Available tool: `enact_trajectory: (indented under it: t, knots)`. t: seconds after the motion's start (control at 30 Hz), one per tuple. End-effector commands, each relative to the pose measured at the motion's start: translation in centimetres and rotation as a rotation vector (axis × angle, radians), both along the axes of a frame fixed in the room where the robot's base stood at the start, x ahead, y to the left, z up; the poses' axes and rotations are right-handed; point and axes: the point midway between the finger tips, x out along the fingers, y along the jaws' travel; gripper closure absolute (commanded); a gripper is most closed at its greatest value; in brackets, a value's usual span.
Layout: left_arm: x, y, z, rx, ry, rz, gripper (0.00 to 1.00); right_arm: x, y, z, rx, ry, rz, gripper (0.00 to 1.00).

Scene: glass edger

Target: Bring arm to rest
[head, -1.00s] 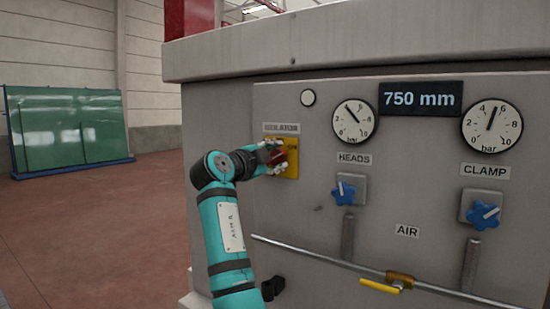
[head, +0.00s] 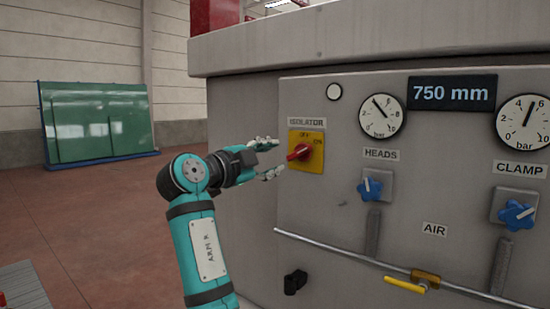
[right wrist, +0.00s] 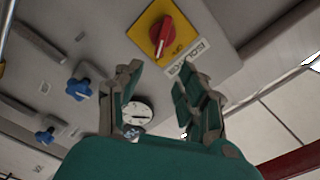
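My right gripper (head: 277,157) is open and empty, just left of the yellow isolator plate (head: 312,165) on the grey machine. Its fingers appear apart from the red knob (head: 300,153), which lies roughly sideways with a slight tilt. In the right wrist view the open fingers (right wrist: 157,78) show with a gap between them. The red knob (right wrist: 162,35) and yellow plate (right wrist: 183,40) show beyond the fingertips. My left gripper is not in view.
The machine's front panel (head: 340,230) carries gauges (head: 382,117), blue knobs (head: 370,188) and a yellow-handled valve (head: 405,284). A thin pipe runs below. Floor (head: 110,215) left of my right arm is mostly open. Green glass sheets (head: 97,122) stand farther back.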

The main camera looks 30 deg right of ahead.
Motion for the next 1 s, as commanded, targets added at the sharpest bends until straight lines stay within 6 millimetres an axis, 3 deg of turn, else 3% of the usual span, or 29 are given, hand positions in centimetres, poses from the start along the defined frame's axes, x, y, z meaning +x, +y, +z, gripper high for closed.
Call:
enact_trajectory:
  t: [0.4,0.47,0.57,0.67,0.8,1.0]
  knots:
    - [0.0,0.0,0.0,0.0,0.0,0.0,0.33,0.1,0.0,-0.1,0.0,0.003,0.002,0.62]
    - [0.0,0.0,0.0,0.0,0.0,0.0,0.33,0.6,0.0,-0.7,-0.007,0.023,0.011,0.62]
    - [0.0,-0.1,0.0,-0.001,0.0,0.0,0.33,2.6,0.4,-3.5,-0.04,0.115,0.055,0.62]
    - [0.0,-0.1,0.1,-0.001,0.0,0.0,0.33,5.8,1.0,-8.7,-0.094,0.274,0.139,0.62]
    - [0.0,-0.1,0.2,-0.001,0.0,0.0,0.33,9.9,2.4,-18.6,-0.18,0.533,0.294,0.62]
    - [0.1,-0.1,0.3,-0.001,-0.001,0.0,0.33,12.1,4.5,-33.7,-0.271,0.855,0.518,0.62]
